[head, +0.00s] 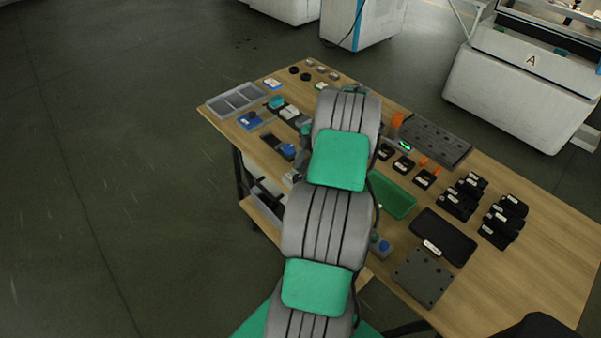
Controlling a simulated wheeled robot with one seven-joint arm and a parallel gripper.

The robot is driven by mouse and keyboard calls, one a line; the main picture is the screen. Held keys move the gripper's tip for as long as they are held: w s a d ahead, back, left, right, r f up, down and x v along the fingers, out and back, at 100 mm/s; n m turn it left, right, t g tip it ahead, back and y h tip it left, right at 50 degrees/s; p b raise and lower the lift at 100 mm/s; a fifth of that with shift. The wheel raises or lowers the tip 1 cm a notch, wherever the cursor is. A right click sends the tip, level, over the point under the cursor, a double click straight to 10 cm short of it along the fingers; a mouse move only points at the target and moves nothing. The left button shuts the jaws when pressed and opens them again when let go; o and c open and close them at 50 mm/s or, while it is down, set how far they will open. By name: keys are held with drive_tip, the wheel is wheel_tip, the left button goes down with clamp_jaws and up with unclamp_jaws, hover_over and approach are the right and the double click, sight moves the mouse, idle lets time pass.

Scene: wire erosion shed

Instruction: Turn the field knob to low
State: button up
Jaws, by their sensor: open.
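I cannot tell for certain which item is the field knob, and no low mark is readable at this size. A blue knob-like part (288,150) sits on a dark panel left of my arm. Another blue round part (384,246) stands on a small grey box right of my arm. Two small black round pieces (293,70) lie near the table's far left end. My arm reaches over the table and covers its middle. My gripper is hidden behind the arm's far links, so its fingers do not show.
The wooden table (545,235) carries a grey compartment tray (207,104), a green tray (411,204), a dark slotted block (436,138) and several black holders at right. Small orange parts stand near the block. White machines stand behind. Bare wood shows at the right end.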

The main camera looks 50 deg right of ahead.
drive_tip(key=shift+x, duration=1.2)
clamp_jaws()
